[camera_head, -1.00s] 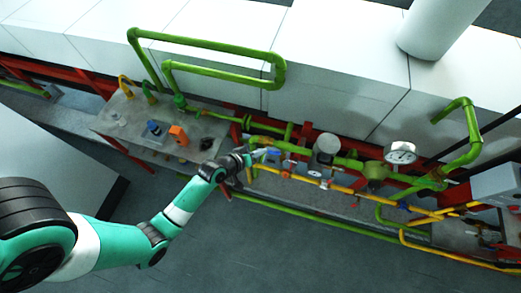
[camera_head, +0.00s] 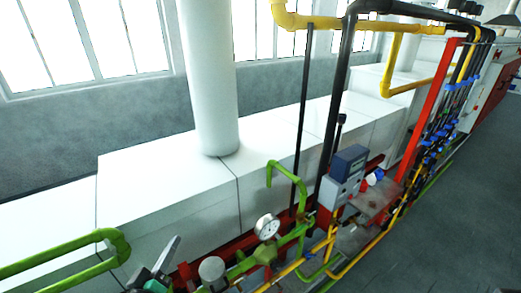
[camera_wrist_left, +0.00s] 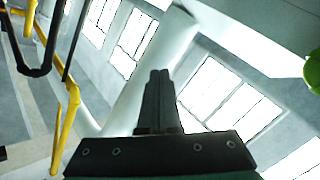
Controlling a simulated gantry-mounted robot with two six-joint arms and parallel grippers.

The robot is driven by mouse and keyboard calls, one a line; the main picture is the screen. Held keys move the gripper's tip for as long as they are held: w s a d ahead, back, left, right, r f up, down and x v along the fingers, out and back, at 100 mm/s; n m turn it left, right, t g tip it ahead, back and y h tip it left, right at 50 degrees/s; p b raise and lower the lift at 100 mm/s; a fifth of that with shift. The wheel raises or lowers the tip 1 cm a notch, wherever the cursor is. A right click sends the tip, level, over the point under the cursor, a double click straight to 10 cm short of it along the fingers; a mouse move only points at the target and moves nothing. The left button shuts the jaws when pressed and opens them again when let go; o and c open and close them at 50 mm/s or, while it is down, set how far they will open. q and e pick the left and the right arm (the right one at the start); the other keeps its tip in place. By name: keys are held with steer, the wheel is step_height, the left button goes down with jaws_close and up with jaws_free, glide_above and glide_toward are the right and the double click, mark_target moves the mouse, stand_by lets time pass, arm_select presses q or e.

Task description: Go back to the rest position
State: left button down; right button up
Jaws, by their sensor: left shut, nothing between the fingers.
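My left gripper (camera_head: 172,243) shows at the bottom left of the head view, raised with its fingers pointing up, in front of the white boxes. In the left wrist view its dark fingers (camera_wrist_left: 158,74) are together with nothing between them. The wrist view looks up at a white column (camera_wrist_left: 150,75), windows and the ceiling. My right gripper is in neither view.
Green pipes (camera_head: 272,172) and a round gauge (camera_head: 267,226) are right of the gripper in the head view. A grey-blue meter box (camera_head: 347,165), yellow pipes (camera_head: 305,20) and a black pipe (camera_head: 335,100) stand farther right. Open floor (camera_head: 460,220) lies at the right.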

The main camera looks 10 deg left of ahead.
arm_select(q)
steer(key=s+d+r+m+t+h, duration=0.2)
steer(key=d+r+t, duration=0.15)
steer(key=r, duration=1.15)
steer(key=s+d+r+m+t+h, duration=0.1)
steer(key=s+d+r+m+t, duration=0.3)
steer(key=r, duration=1.1)
steer(key=s+d+r+m+t, duration=0.1)
steer(key=s+r+m+t, duration=0.1)
steer(key=s+r, duration=0.7)
step_height(320, 180, up, 4)
steer(key=shift+f+m+t, duration=0.25)
steer(key=shift+m+t, duration=0.05)
steer(key=shift+t, duration=0.15)
